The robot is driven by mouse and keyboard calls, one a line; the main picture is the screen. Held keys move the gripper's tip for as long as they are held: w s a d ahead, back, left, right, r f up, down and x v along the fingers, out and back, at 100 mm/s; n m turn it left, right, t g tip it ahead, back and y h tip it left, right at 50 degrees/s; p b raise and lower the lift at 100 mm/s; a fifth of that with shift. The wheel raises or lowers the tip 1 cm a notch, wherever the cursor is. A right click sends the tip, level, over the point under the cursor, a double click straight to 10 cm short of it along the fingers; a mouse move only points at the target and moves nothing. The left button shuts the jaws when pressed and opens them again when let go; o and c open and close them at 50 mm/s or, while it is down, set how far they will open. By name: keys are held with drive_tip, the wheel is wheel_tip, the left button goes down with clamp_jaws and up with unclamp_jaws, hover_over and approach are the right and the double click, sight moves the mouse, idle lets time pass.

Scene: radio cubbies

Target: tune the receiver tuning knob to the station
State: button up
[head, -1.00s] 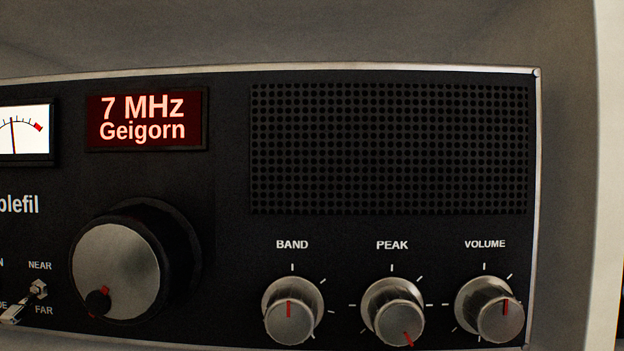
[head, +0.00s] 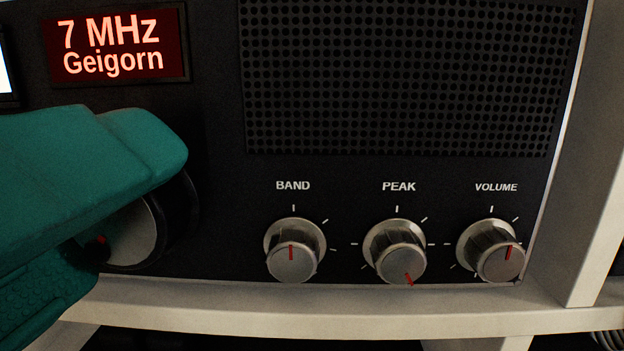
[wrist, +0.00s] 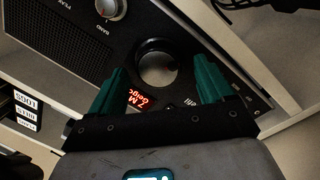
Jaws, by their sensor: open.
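The receiver's large tuning knob (head: 134,237) has a silver face and a dark skirt. In the head view my gripper covers most of it, and a red mark shows at its lower left. The wrist view shows the knob (wrist: 157,64) ahead of and between my two teal fingers. My gripper (wrist: 158,88) is open and empty, with a finger to each side of the knob. I cannot tell whether a finger touches it. The red display (head: 115,45) reads "7 MHz Geigorn".
The BAND knob (head: 292,262), PEAK knob (head: 402,263) and VOLUME knob (head: 499,261) sit right of the tuning knob, below the speaker grille (head: 400,75). The receiver stands on a white shelf (head: 330,318), with an upright panel (head: 590,170) at its right.

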drive_tip(key=shift+w, duration=0.2)
drive_tip(key=c, duration=1)
